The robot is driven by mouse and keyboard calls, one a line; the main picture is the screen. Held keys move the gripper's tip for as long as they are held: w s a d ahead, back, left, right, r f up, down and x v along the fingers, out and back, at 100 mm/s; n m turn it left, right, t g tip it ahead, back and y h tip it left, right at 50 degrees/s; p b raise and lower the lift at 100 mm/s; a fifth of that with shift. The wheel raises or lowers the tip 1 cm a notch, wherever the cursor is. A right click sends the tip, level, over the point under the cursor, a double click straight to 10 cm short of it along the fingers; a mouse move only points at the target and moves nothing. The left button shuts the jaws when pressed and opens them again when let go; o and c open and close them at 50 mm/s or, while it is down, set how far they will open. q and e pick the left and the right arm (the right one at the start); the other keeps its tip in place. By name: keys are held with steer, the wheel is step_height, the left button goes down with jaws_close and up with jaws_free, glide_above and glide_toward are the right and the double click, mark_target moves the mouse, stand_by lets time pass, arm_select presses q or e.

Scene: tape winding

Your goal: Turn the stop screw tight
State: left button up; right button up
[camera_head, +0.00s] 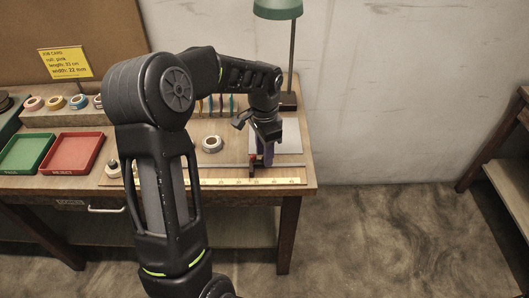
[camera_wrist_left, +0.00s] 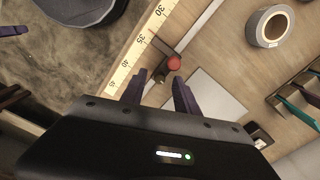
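The red stop screw knob (camera_wrist_left: 174,62) sits on a dark stop block beside the yellow ruler (camera_wrist_left: 143,42), near its 35 mark, in the left wrist view. My left gripper (camera_wrist_left: 160,82) has its two purple fingers apart, with nothing between them. The knob shows just beyond the fingertips, nearer the right one; I cannot tell how high above it they are. In the head view my left gripper (camera_head: 264,157) points down over the stop at the right part of the ruler (camera_head: 215,182), hiding most of the knob. My right gripper is not in view.
A tape roll (camera_head: 212,143) lies on the table, also seen in the left wrist view (camera_wrist_left: 270,26). A pale plate (camera_head: 289,146) lies behind the stop. Green (camera_head: 27,153) and red (camera_head: 72,153) trays stand left. A lamp (camera_head: 291,60) stands at the back right.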

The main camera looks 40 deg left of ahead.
arm_select(q)
step_height(320, 180, up, 8)
steer(key=shift+f+b, duration=0.2)
steer(key=shift+b, duration=0.1)
stand_by(0.5)
